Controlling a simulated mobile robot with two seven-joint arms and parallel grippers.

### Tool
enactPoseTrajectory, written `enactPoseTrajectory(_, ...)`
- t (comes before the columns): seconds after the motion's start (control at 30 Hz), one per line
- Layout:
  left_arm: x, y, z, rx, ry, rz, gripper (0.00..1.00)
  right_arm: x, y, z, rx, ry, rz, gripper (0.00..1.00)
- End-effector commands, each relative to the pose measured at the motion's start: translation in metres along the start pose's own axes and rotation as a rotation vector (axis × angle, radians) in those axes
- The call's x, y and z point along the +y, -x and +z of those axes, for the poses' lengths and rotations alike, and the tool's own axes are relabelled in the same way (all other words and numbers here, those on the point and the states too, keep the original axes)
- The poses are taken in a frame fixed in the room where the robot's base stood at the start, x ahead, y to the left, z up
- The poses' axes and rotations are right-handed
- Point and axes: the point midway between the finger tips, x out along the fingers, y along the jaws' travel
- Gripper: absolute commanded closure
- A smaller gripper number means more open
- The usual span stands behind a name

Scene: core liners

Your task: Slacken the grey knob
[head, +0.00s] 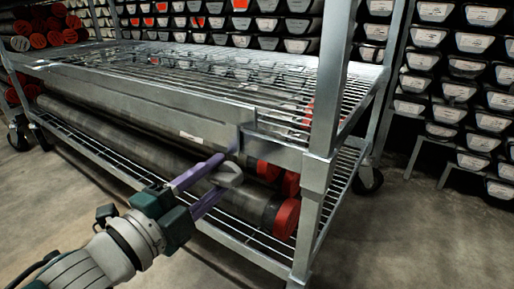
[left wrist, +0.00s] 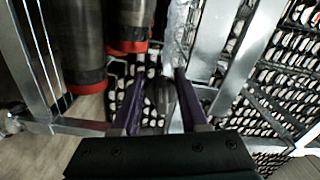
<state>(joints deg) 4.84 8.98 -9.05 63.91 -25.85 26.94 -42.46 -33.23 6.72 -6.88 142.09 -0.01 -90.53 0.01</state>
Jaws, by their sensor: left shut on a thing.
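The grey knob (head: 229,175) is a pale rounded piece at the front side of the metal rack, below the end of its upper rail. My left gripper (head: 222,173) has two purple fingers, one above and one below the knob, and is shut on it. In the left wrist view the grey knob (left wrist: 161,92) shows dark and blurred between the fingers of my left gripper (left wrist: 160,78). How the knob joins the rack is hidden. My right gripper is in neither view.
The wheeled metal rack (head: 190,122) has a wire upper shelf. Long dark core tubes (head: 150,150) with red end caps (head: 286,218) lie on its lower shelf, close to my left gripper. Shelves of stacked liners (head: 465,70) stand behind. The floor (head: 400,235) at right is clear.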

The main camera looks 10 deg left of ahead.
Motion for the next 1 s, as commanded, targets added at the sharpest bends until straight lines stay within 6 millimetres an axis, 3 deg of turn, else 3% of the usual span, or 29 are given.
enactPoseTrajectory(0.23, 0.001, 0.000, 0.000, 0.000, -0.001, 0.002, 1.00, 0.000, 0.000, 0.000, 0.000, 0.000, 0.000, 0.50)
enactPoseTrajectory(0.27, 0.001, 0.000, 0.000, 0.000, -0.001, 0.002, 0.53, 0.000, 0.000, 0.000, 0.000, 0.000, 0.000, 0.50)
enactPoseTrajectory(0.3, 0.001, 0.000, 0.000, 0.000, -0.001, 0.002, 0.50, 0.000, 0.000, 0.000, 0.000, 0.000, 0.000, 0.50)
enactPoseTrajectory(0.63, -0.001, 0.006, -0.001, 0.000, -0.001, 0.001, 0.50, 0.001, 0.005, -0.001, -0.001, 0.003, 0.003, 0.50)
enactPoseTrajectory(1.0, -0.003, 0.076, -0.001, -0.001, 0.000, 0.004, 0.50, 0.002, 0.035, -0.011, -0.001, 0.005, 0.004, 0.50)
